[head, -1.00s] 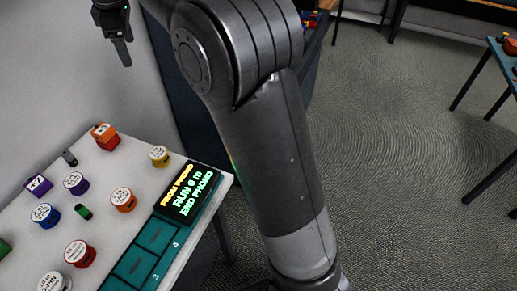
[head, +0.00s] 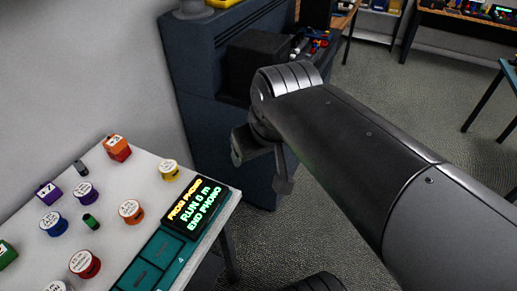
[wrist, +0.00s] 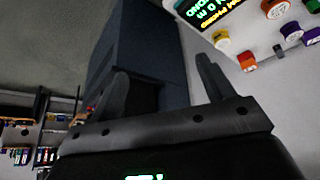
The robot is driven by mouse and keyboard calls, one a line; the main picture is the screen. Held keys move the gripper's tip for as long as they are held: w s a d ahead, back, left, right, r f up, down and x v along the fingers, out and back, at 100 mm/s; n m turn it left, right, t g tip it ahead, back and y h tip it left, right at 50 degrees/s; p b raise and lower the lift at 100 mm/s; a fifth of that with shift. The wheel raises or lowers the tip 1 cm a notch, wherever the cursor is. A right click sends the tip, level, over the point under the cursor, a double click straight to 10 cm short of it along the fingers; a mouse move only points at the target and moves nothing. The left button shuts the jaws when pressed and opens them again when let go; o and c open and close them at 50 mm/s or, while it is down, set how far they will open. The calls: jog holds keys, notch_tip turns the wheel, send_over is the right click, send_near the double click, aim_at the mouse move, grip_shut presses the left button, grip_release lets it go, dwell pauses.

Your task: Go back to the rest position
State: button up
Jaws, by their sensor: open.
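My gripper shows in the wrist view (wrist: 165,85), with its two dark fingers spread apart and nothing between them. In the head view my arm reaches in from the lower right and folds at the middle, in front of a dark blue cabinet (head: 183,75).
The table holds a teal tray (head: 150,262) with a lit display (head: 195,203), a yellow spool (head: 169,170), an orange spool (head: 131,211), a red spool (head: 85,264) and other small items. Carpeted floor (head: 400,110) lies open behind my arm. Another table (head: 508,75) stands at the right.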

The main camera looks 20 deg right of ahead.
jog(key=shift+m, duration=0.8)
jog(key=s+f, duration=0.3)
jog(key=shift+d, duration=0.4)
